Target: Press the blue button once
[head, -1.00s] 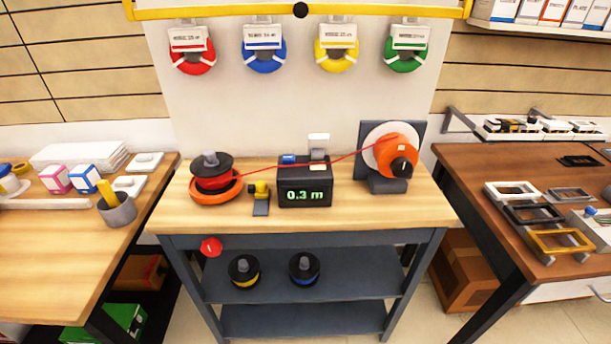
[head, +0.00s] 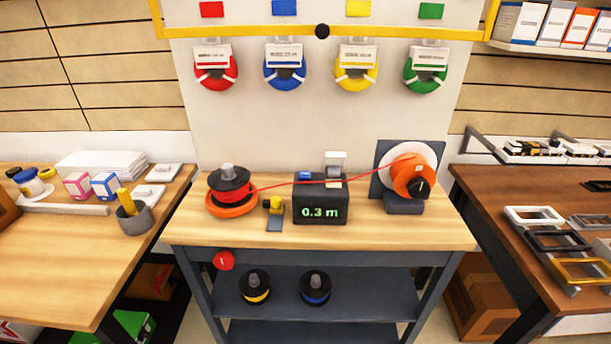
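A black meter box (head: 319,208) stands in the middle of the wooden workbench (head: 400,231) and its green display reads 0.3 m. A small white part (head: 336,160) stands up at the back of its top. A red wire (head: 270,187) runs over the box from a red spool (head: 231,190) on the left to an orange reel (head: 408,178) on the right. Neither of my grippers is in view.
A small yellow-and-black tool (head: 275,210) stands left of the box. A red knob (head: 223,261) sits on the bench's front. Spools with yellow (head: 255,287) and blue (head: 316,287) bands lie on the shelf below. Coloured wire coils (head: 285,66) hang behind. Side tables flank the bench.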

